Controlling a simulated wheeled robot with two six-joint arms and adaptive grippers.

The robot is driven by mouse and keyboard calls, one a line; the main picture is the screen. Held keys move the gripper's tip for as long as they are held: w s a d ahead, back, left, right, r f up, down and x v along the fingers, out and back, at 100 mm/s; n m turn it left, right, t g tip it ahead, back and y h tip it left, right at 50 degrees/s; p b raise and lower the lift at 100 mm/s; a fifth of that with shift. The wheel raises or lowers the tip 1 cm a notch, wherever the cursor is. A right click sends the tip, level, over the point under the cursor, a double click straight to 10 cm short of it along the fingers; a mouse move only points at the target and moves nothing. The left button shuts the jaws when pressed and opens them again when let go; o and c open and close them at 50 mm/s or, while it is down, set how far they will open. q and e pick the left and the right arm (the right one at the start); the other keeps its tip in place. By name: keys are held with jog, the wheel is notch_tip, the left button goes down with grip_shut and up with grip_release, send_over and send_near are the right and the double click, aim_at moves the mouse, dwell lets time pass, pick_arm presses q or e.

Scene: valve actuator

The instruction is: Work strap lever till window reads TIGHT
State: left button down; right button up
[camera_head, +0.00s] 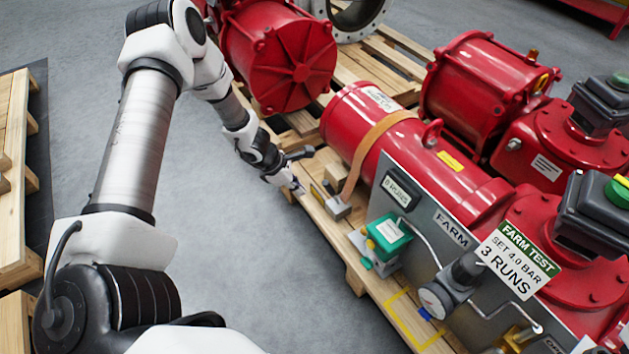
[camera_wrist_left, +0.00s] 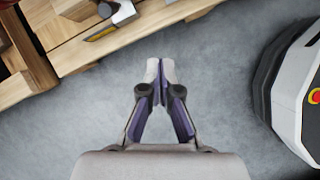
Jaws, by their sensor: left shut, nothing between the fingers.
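An orange strap (camera_head: 370,145) wraps over a red cylinder (camera_head: 345,108) on a wooden pallet. At its lower end a grey metal buckle block (camera_head: 338,207) sits by the pallet edge; a grey metal part also shows at the top of the left wrist view (camera_wrist_left: 122,12). I cannot tell the lever apart clearly. A dark-framed window (camera_head: 398,190) is on the grey panel; its text is too small to read. My left gripper (camera_head: 298,188) is shut and empty, left of the buckle and apart from it. In the left wrist view its fingertips (camera_wrist_left: 161,66) are over bare floor.
More red actuators (camera_head: 280,60) stand behind. A green-topped box (camera_head: 388,236), a gauge (camera_head: 436,300) and a sign reading "FARM TEST SET 4.0 BAR 3 RUNS" (camera_head: 518,260) are along the pallet's near side. Grey floor (camera_head: 270,270) in front is clear.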

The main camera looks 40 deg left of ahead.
aim_at(332, 193)
pick_arm(q)
jog(key=w+a+f+n+t+b, duration=0.2)
jog(key=w+a+f+b, duration=0.1)
jog(key=a+f+b, duration=0.3)
jog(key=shift+a+b, duration=0.15)
jog(key=shift+b, duration=0.4)
pick_arm(e)
notch_tip(332, 193, down, 10)
pick_arm(q)
jog(key=shift+w, duration=0.1)
pick_arm(e)
jog(key=shift+a+f, duration=0.1)
jog(key=shift+f, duration=0.05)
pick_arm(q)
jog(key=w+d+f+b, duration=0.5)
jog(key=w+f, duration=0.1)
jog(key=w, duration=0.2)
jog(key=shift+f, duration=0.3)
pick_arm(e)
notch_tip(332, 193, down, 5)
jog(key=shift+f, duration=0.2)
pick_arm(q)
jog(key=shift+d, duration=0.1)
pick_arm(e)
jog(key=shift+r, duration=0.1)
